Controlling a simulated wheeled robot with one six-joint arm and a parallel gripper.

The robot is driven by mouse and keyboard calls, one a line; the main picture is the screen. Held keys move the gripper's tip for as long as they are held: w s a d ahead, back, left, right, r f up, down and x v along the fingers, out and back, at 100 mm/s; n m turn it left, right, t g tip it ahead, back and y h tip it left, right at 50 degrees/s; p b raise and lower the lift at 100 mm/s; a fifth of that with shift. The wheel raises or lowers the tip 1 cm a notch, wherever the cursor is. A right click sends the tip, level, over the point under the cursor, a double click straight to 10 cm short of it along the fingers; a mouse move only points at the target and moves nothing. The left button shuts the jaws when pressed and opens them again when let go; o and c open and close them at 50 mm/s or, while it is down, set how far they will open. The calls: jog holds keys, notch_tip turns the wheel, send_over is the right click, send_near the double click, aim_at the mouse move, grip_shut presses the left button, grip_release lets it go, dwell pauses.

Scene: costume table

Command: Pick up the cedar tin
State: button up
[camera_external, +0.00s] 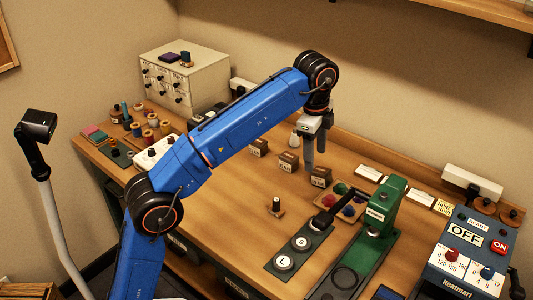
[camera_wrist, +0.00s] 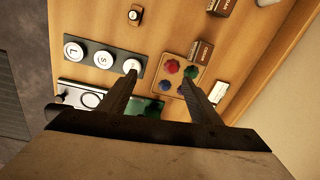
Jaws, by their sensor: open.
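Three small brown tins with pale labels stand in a row in the external view: a left one (camera_external: 258,147), a middle one (camera_external: 288,161) and a right one (camera_external: 321,177). Their labels are too small to read for sure, so I cannot tell which is the cedar tin. The wrist view shows one brown tin (camera_wrist: 202,52) right of a small tray and another (camera_wrist: 222,7) at the top edge. My gripper (camera_external: 315,158) is open and empty, pointing down, above the table around the right tin. In the wrist view its fingers (camera_wrist: 158,82) are apart with no tin between them.
A wooden tray (camera_external: 341,188) with red, blue and green pieces lies near the right tin. A green press (camera_external: 384,208) and a plate with round dies (camera_external: 296,246) stand in front. A blue control box (camera_external: 467,255) is at right. The table's left middle is clear.

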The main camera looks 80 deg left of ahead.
jog(key=m, duration=0.1)
send_near(322, 170)
jog(key=d+r, duration=0.2)
jog(key=shift+w+a+f+g, duration=0.55)
jog(key=shift+a+f, duration=0.35)
jog(key=shift+a, duration=0.25)
jog(key=shift+m, duration=0.4)
jog(key=shift+f, duration=6.15)
jog(key=c, duration=1.3)
